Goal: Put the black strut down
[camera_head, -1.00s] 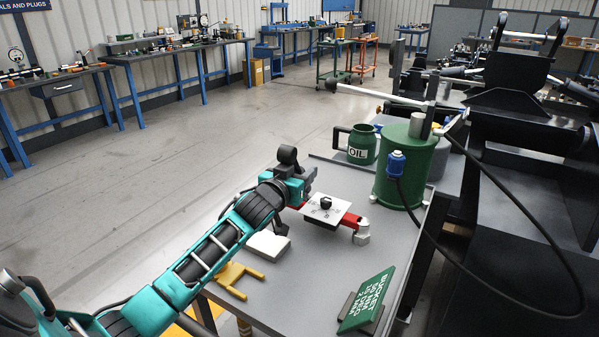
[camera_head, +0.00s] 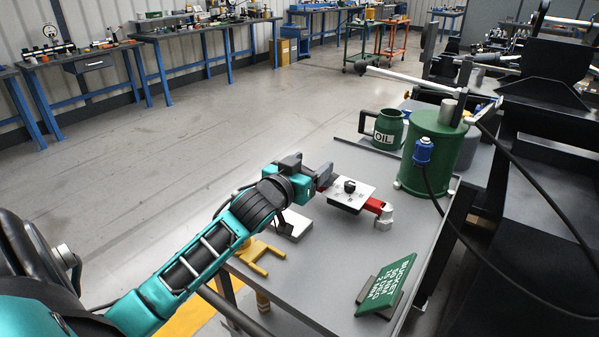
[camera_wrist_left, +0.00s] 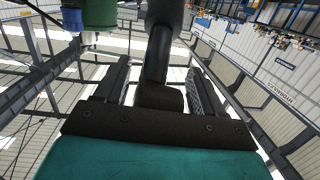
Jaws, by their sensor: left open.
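My left gripper (camera_head: 310,170) is open at the left edge of the grey table, beside the white plate. In the left wrist view my left gripper (camera_wrist_left: 160,88) has its two dark fingers spread. A black rod-like part with a thicker far end and a rounded near end, apparently the black strut (camera_wrist_left: 160,55), shows between them with gaps on both sides. I cannot pick it out clearly in the head view, and whether it rests on anything is hidden. My right gripper is not in view.
The table's middle is clear.

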